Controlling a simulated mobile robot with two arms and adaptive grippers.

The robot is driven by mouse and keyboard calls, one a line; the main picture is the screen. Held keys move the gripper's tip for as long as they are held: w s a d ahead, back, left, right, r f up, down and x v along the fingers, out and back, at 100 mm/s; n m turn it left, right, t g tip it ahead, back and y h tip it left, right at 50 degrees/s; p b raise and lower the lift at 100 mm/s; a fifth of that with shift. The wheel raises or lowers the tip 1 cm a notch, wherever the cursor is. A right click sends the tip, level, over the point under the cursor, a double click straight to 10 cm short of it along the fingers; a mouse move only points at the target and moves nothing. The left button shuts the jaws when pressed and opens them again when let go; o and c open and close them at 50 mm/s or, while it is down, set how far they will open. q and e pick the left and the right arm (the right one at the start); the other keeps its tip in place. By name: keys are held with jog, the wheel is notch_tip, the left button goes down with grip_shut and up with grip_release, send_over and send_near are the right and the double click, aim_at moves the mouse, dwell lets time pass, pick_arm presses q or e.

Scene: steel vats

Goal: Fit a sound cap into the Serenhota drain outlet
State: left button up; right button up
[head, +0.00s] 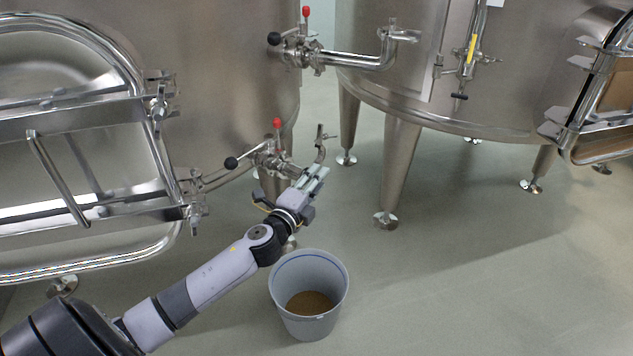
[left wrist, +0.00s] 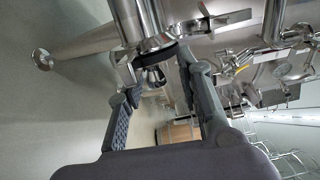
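The lower outlet valve (head: 268,155) of the left vat has a red-tipped knob and a black ball handle. My left gripper (head: 316,176) is beside its outlet end, which it partly hides. In the left wrist view a steel pipe end with a dark ring (left wrist: 157,53) shows at or just beyond my left fingertips (left wrist: 155,78). The fingers are apart, and I make out nothing clamped between them. I cannot tell whether they touch the pipe. No loose cap is clearly visible, and no Serenhota label is readable. My right gripper is out of view.
A grey bucket (head: 309,270) with brown contents stands on the floor below my left arm. The left vat's open-framed hatch (head: 85,150) is at left. The second vat (head: 480,70) stands on legs behind. An upper valve (head: 300,50) has a side pipe. Floor at right is clear.

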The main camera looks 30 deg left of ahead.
pick_arm(q)
jog(key=shift+s, duration=0.1)
jog(key=s+d, duration=0.1)
jog(key=s, duration=1)
jog(key=shift+s+f, duration=0.15)
jog(key=shift+s, duration=0.25)
